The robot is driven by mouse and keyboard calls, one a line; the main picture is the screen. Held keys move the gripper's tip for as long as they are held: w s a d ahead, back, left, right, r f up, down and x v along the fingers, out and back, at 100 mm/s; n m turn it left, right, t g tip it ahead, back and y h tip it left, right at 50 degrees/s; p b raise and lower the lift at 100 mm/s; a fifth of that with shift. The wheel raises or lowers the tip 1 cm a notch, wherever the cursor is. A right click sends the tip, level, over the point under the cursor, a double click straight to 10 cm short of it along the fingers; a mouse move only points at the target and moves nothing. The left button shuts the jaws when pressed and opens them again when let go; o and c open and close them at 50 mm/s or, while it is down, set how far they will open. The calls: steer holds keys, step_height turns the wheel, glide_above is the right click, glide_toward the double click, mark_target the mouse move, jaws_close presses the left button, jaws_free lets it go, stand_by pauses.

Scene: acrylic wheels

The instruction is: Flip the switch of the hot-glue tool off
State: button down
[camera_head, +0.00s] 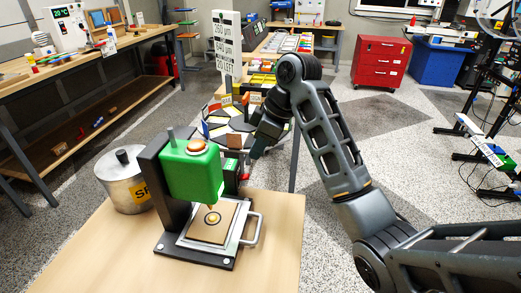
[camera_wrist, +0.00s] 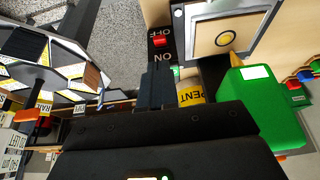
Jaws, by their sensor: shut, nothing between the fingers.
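The hot-glue tool (camera_head: 192,172) is a green head on a black stand, above a framed plate with a brown square. Its switch (camera_wrist: 158,41) shows red in the wrist view, on a dark panel between the words OFF and ON, which appear upside down. In the head view a small red spot (camera_head: 244,177) shows at the stand's right side. My gripper (camera_head: 256,153) is just right of the stand. In the wrist view my gripper (camera_wrist: 158,68) is shut and empty, its tips close to the ON word, apart from the red part. The switch's exact tilt is unclear.
A metal pot (camera_head: 122,182) with a yellow label stands left of the tool on the wooden table (camera_head: 275,225). A round table with black, white and yellow segments (camera_head: 222,127) is behind my gripper. The table is clear at the front right.

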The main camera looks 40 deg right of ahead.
mark_target(243, 176)
steer(key=shift+b+x, duration=0.3)
steer(key=shift+x, duration=2.85)
steer(key=shift+d+f, duration=0.1)
